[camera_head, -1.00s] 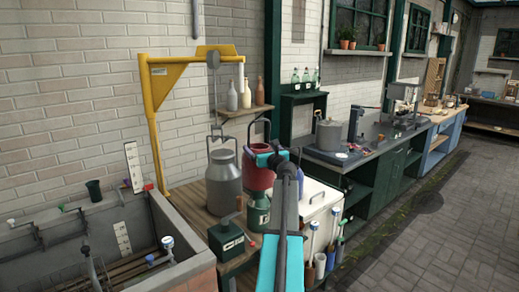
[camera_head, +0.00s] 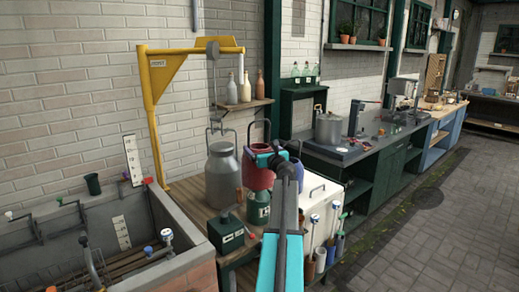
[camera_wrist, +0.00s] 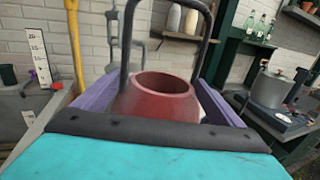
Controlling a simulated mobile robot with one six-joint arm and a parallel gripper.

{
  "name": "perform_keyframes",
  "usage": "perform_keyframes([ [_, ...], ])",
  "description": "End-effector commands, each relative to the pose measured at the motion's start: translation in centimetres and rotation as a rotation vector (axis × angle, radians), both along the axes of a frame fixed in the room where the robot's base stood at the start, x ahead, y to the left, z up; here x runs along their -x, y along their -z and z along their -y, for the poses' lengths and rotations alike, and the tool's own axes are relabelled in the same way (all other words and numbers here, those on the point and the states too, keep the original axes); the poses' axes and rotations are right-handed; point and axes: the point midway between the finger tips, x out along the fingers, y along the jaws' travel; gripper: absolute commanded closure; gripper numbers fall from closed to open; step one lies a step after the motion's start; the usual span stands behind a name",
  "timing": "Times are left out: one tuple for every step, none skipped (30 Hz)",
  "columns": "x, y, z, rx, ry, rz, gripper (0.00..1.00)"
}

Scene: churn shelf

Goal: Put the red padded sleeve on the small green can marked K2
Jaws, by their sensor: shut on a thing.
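The red padded sleeve (camera_head: 258,178) has an open round top and a tall dark loop handle. It also shows in the wrist view (camera_wrist: 166,92), with its hollow top facing up. My gripper (camera_wrist: 160,105) is shut on it, a purple finger on each side. The small green can (camera_head: 258,208) with a pale label stands on the wooden bench directly below the sleeve in the head view. I cannot tell whether the sleeve's lower edge is above the can or around its top. The mark on the can is too small to read. My arm hides part of the right side.
A large grey milk can (camera_head: 223,175) stands close on the left. A dark green box (camera_head: 226,232) is in front, and a white chest (camera_head: 318,196) is to the right. A yellow jib (camera_head: 155,105) and a bottle shelf (camera_head: 243,106) are behind. A stone trough (camera_head: 150,230) is at left.

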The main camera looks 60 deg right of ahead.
Motion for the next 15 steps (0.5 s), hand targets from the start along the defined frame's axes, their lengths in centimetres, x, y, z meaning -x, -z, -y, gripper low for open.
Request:
perform_keyframes([
  [0.0, 0.3, 0.0, 0.001, 0.0, 0.001, 0.52],
  [0.0, 0.4, 0.0, 0.001, 0.0, 0.001, 0.52],
  [0.0, 0.6, 0.0, 0.001, 0.0, 0.001, 0.52],
  [0.0, 0.7, 0.0, 0.001, 0.0, 0.001, 0.52],
  [0.0, 0.8, 0.0, 0.001, 0.0, 0.001, 0.52],
  [0.0, 1.0, 0.0, 0.0, 0.0, 0.0, 0.52],
  [0.0, 1.1, 0.0, 0.0, 0.0, 0.0, 0.52],
  [0.0, 1.2, 0.0, 0.001, 0.0, -0.001, 0.52],
  [0.0, 1.4, 0.0, 0.001, 0.0, -0.001, 0.52],
  [0.0, 1.5, 0.0, 0.001, 0.0, -0.001, 0.52],
  [0.0, 1.6, 0.0, 0.001, 0.0, -0.001, 0.52],
  [0.0, 1.8, 0.0, 0.001, 0.0, -0.001, 0.52],
  [0.0, 1.9, 0.0, 0.001, 0.0, -0.001, 0.52],
  [0.0, 2.0, 0.0, 0.001, 0.0, -0.001, 0.52],
  [0.0, 2.2, 0.0, 0.001, 0.0, -0.001, 0.52],
])
